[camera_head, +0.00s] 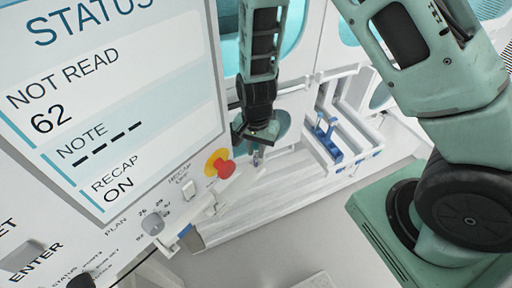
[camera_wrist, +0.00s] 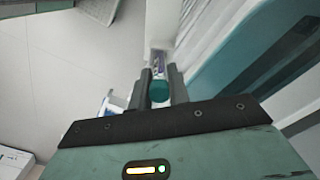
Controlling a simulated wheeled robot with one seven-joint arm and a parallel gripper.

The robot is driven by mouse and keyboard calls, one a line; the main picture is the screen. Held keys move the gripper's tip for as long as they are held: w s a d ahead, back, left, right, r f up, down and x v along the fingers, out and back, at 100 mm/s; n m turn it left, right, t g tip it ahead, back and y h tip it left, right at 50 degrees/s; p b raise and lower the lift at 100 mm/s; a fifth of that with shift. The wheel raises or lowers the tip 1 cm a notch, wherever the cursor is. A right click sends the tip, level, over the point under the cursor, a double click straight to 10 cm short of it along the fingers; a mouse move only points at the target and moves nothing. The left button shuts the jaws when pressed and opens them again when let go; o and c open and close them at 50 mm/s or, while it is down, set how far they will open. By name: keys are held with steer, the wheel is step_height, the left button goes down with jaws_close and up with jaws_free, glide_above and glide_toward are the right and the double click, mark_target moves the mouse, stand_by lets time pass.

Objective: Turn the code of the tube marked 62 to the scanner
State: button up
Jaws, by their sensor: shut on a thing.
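My gripper (camera_head: 257,146) hangs over the white track beside the status panel. In the wrist view its two fingers (camera_wrist: 158,90) are shut on a tube with a teal cap (camera_wrist: 158,91). A narrow purple and pale part of the tube (camera_wrist: 158,64) shows beyond the cap. In the head view a small part of the tube (camera_head: 257,159) shows below the fingers. Its number and code cannot be made out. The status screen (camera_head: 120,90) reads NOT READ, 62, NOTE with dashes, and RECAP ON. I cannot clearly pick out the scanner.
A red and yellow button (camera_head: 221,167) and a grey knob (camera_head: 153,222) sit on the panel left of my gripper. A blue rack (camera_head: 328,140) stands on the white track to the right. Grey floor (camera_head: 290,235) lies open in front.

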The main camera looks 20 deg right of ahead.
steer(key=shift+m+p, duration=0.55)
steer(key=shift+m, duration=0.85)
steer(key=shift+f, duration=0.25)
steer(key=o, duration=0.8)
steer(key=shift+r, duration=0.1)
step_height(320, 180, up, 17)
steer(key=shift+r+b, duration=0.15)
steer(key=shift+b, duration=0.55)
